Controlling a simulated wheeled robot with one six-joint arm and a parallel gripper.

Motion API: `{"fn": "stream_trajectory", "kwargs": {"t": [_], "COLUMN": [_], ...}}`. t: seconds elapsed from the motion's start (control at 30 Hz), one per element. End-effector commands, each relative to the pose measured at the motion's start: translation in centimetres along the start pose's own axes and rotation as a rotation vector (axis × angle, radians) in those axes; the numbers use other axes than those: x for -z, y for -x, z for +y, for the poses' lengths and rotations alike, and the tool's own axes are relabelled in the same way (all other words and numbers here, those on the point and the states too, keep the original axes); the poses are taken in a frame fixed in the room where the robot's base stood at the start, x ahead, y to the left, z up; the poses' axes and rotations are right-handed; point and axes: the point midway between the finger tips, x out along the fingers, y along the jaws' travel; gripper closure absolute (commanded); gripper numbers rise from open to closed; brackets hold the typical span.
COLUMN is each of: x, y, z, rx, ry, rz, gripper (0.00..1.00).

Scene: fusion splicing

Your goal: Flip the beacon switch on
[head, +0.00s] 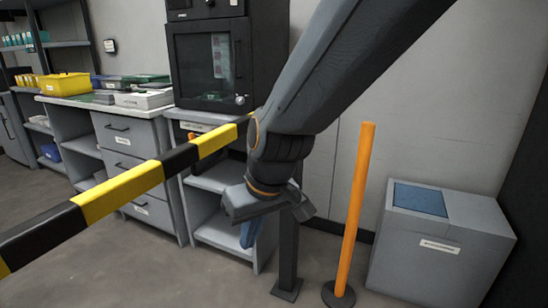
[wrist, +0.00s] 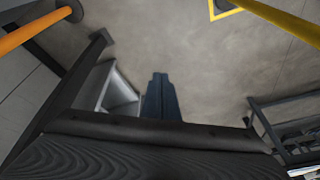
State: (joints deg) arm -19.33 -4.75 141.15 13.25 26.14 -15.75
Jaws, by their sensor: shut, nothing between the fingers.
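I cannot make out a beacon switch for certain in either view. A small dark box with a pale surround (head: 110,46) is on the back wall at the upper left of the head view, too small to identify. My gripper (head: 250,236) hangs at the end of my arm in the middle of the head view, its blue fingers pointing down. In the wrist view my gripper (wrist: 160,76) is shut and empty, with bare floor beyond its tips.
A yellow-and-black barrier bar (head: 120,187) crosses the left side. Behind it are a grey drawer bench (head: 128,137) and a black glass-doored cabinet (head: 208,65). An orange post (head: 355,205) and a grey bin (head: 440,245) stand right. A yellow frame (wrist: 270,14) shows in the wrist view.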

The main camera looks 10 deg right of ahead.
Motion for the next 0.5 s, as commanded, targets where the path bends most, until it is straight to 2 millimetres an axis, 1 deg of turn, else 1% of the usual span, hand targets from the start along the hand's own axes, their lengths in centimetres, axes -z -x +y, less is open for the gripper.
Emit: {"fn": "stream_trajectory", "kwargs": {"t": [0.03,0.07,0.1,0.17,0.2,0.3,0.33,0.4,0.5], "x": [2.8,4.6,6.8,10.1,12.2,16.4,17.5,19.5,21.4], "y": [-1.2,-1.9,-2.7,-3.9,-4.6,-6.2,-6.6,-7.3,-8.1], "z": [0.1,0.4,0.7,1.5,2.1,4.1,4.7,6.1,8.1], "rx": [-0.01,-0.022,-0.043,-0.088,-0.125,-0.245,-0.284,-0.374,-0.509], "ry": [0.033,0.056,0.085,0.126,0.153,0.216,0.234,0.273,0.322], "rz": [0.062,0.107,0.165,0.248,0.301,0.408,0.434,0.481,0.524], "gripper": [1.0,1.0,1.0,1.0,1.0,1.0,1.0,1.0,1.0]}}
